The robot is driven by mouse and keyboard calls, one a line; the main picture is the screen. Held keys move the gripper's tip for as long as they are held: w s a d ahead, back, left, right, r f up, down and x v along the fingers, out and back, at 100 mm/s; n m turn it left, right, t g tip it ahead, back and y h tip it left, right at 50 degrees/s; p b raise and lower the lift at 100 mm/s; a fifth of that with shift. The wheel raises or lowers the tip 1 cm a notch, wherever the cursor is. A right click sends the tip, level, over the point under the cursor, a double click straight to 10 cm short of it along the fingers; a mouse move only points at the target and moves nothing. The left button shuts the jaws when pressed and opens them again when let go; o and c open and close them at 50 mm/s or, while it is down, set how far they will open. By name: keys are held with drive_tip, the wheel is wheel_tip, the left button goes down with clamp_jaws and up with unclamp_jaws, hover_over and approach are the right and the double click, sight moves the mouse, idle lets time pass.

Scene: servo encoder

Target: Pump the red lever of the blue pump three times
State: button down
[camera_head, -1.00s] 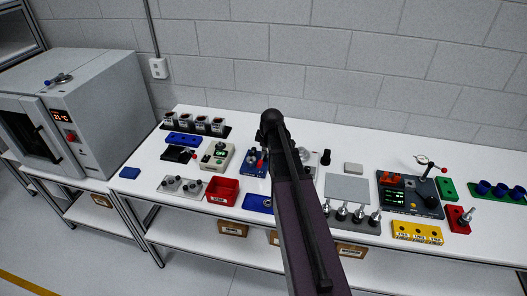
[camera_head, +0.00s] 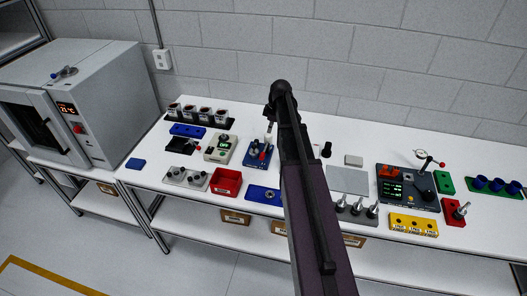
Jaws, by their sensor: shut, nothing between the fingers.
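The blue pump (camera_head: 250,161) stands on the white bench, left of my arm. Small red parts show on its top, and the red lever (camera_head: 262,155) seems to be among them; its exact shape is too small to tell. My gripper (camera_head: 267,141) hangs down from the end of my arm just above the pump's right side. It is shut and looks empty. I cannot tell whether it touches the lever. My arm hides the bench just right of the pump.
A beige device (camera_head: 221,148) stands close left of the pump. A red bin (camera_head: 227,183) and a blue plate (camera_head: 263,193) lie in front. A grey plate (camera_head: 347,180) and a dark control panel (camera_head: 407,187) are to the right. A large grey oven (camera_head: 95,100) stands far left.

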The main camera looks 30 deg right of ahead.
sight(264, 155)
drive_tip(key=shift+f, duration=0.15)
drive_tip(key=f+b, duration=0.4)
drive_tip(key=w+a+f+b, duration=0.1)
drive_tip(key=f+b, duration=0.4)
drive_tip(key=a+f+b, duration=0.1)
drive_tip(key=f+b, duration=0.3)
drive_tip(key=shift+w+f+b, duration=0.25)
drive_tip(key=shift+w+b, duration=0.1)
drive_tip(key=shift+w, duration=0.05)
idle(0.5)
drive_tip(key=shift+s+d+f, duration=0.15)
idle(0.4)
